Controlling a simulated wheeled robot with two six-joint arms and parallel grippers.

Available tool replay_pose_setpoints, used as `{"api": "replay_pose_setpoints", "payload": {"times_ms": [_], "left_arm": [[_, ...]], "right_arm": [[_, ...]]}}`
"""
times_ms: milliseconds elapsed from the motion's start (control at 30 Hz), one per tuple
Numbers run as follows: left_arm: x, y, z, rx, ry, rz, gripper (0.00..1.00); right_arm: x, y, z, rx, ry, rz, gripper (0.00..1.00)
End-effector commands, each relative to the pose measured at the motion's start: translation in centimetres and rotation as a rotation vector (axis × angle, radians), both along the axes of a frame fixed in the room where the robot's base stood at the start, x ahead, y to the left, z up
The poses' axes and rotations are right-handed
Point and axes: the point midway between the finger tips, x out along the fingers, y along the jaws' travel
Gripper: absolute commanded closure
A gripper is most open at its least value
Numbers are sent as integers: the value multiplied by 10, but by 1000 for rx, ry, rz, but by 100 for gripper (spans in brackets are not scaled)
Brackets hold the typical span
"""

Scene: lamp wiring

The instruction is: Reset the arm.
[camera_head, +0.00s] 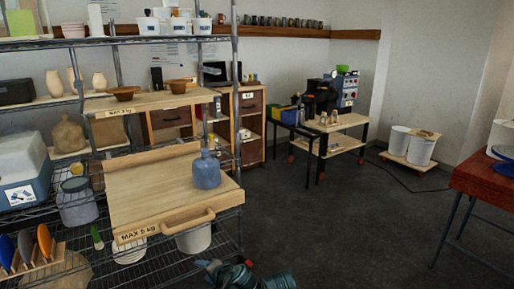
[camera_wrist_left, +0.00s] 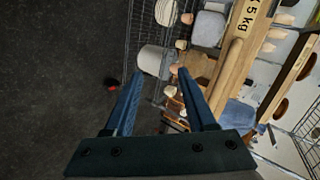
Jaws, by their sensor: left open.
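My left gripper (camera_head: 212,267) is low at the bottom edge of the head view, in front of the wire shelf and below its pull-out wooden board. In the left wrist view its two blue fingers (camera_wrist_left: 160,76) are spread apart with nothing held between them. The wooden board's edge and the shelf lie beyond and to the right of the fingers. Most of the left arm is cut off by the bottom of the head view. My right gripper shows in neither view.
The wooden board (camera_head: 135,192) juts from the wire shelf with a blue jug (camera_head: 206,172) on it and a front handle (camera_head: 187,221). A white bucket (camera_head: 194,238) stands below. A red table (camera_head: 480,178) is at the right. The dark floor (camera_head: 350,225) between is clear.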

Motion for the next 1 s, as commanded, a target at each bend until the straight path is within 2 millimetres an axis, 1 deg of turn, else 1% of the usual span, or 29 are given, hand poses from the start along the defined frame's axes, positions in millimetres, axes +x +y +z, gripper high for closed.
{"api": "replay_pose_setpoints", "payload": {"times_ms": [33,100,200,333,500,533,600,767,1000], "left_arm": [[-16,-8,-20,-95,64,50,44],[-40,-22,-44,-221,157,117,44],[-71,-45,-68,-363,283,186,44],[-106,-73,-86,-504,430,250,44],[-149,-110,-96,-653,619,308,44],[-152,-113,-87,-664,634,312,44],[-150,-111,-68,-658,625,310,44],[-149,-111,-35,-658,623,309,44],[-149,-111,26,-657,621,309,44]], "right_arm": [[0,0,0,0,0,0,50],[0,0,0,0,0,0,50],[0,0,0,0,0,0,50],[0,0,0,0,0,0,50],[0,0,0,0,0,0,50],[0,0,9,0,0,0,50],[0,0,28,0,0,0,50],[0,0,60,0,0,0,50],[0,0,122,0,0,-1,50]]}}
